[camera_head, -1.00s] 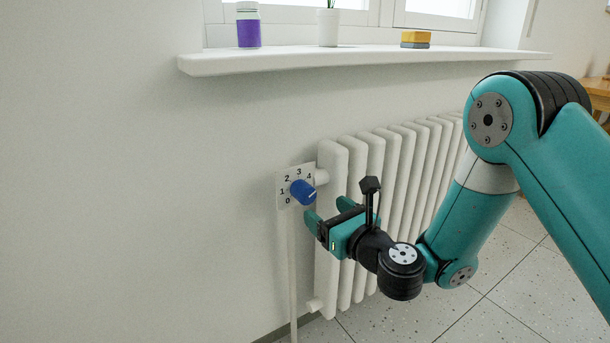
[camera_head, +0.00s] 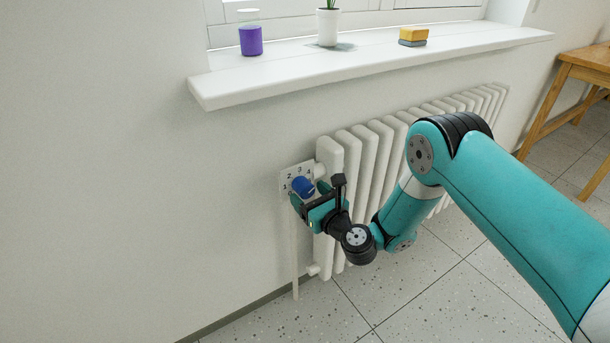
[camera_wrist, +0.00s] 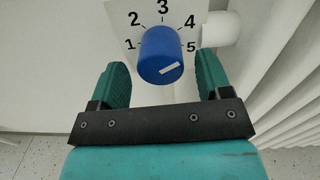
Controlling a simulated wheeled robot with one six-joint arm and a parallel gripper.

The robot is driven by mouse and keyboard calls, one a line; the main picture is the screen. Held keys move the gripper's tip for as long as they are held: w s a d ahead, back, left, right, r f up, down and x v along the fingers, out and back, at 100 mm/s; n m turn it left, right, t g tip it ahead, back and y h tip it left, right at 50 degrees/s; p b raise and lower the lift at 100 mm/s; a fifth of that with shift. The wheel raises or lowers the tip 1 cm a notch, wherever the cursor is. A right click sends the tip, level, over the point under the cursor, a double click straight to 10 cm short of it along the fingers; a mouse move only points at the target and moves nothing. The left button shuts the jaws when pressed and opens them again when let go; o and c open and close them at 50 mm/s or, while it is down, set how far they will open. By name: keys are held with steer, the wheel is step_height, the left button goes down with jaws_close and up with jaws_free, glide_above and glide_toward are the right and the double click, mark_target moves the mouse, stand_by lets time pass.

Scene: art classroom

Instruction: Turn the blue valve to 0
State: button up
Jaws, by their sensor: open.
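The blue valve (camera_head: 303,187) is a round knob on a pale number plate (camera_head: 284,176) at the left end of the radiator. In the wrist view, the knob (camera_wrist: 161,54) shows a white mark on its face, running toward the right side, below the 5. The numbers 1 to 5 show around it on the plate (camera_wrist: 124,8); the 0 cannot be made out. My gripper (camera_head: 308,195) is at the valve. In the wrist view, its fingers (camera_wrist: 162,64) are open on either side of the knob, with a visible gap on both sides.
The white radiator (camera_head: 372,150) stands right beside the valve, and a thin pipe (camera_head: 295,255) runs down below it. A windowsill (camera_head: 300,75) juts out above, with a purple jar (camera_head: 251,41), a potted plant (camera_head: 328,27) and sponges (camera_head: 413,37). A wooden table (camera_head: 585,65) stands far right.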

steer(key=shift+p+x, duration=0.3)
steer(key=shift+x, duration=0.95)
steer(key=c, duration=0.9)
